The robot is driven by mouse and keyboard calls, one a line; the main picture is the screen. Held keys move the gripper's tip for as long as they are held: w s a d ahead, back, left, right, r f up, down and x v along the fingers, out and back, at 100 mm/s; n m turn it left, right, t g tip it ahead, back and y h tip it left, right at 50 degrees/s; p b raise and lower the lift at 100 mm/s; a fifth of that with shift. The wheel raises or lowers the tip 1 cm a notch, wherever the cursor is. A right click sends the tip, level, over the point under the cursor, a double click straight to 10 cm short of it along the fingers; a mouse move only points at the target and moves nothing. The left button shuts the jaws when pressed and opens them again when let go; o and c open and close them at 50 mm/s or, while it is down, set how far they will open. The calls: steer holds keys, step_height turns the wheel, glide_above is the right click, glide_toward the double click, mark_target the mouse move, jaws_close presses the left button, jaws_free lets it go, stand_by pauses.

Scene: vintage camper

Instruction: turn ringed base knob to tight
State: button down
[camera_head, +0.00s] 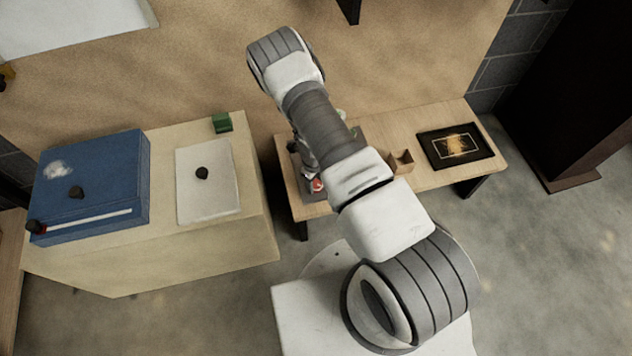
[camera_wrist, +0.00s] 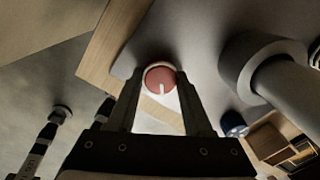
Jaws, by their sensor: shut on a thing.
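In the wrist view a round red knob (camera_wrist: 157,73) with a pale rim around it and a white mark on its face sits between my fingertips. My gripper (camera_wrist: 161,84) is shut on this knob, one finger on each side. The white mark points toward the lower part of the picture. In the head view a small red spot (camera_head: 317,185) shows at the bench's left end, beside my arm. My arm hides most of the fixture around it there. I cannot read any tight marking.
A thick grey cylinder (camera_wrist: 285,92) and a blue round part (camera_wrist: 233,123) stand right of my gripper. On the wooden bench (camera_head: 432,122) are a small open brown box (camera_head: 401,162) and a black framed panel (camera_head: 455,146). A blue case (camera_head: 115,175) stands on the left cabinet.

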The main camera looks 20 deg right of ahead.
steer(key=m+b, duration=0.1)
steer(key=m, duration=0.5)
steer(key=shift+m, duration=0.3)
stand_by(0.4)
steer(key=shift+c, duration=1.5)
jaws_free()
step_height(320, 180, up, 17)
steer(key=p, duration=0.6)
steer(key=shift+a+r, duration=0.2)
steer(key=shift+a, duration=0.25)
steer(key=shift+w, duration=0.1)
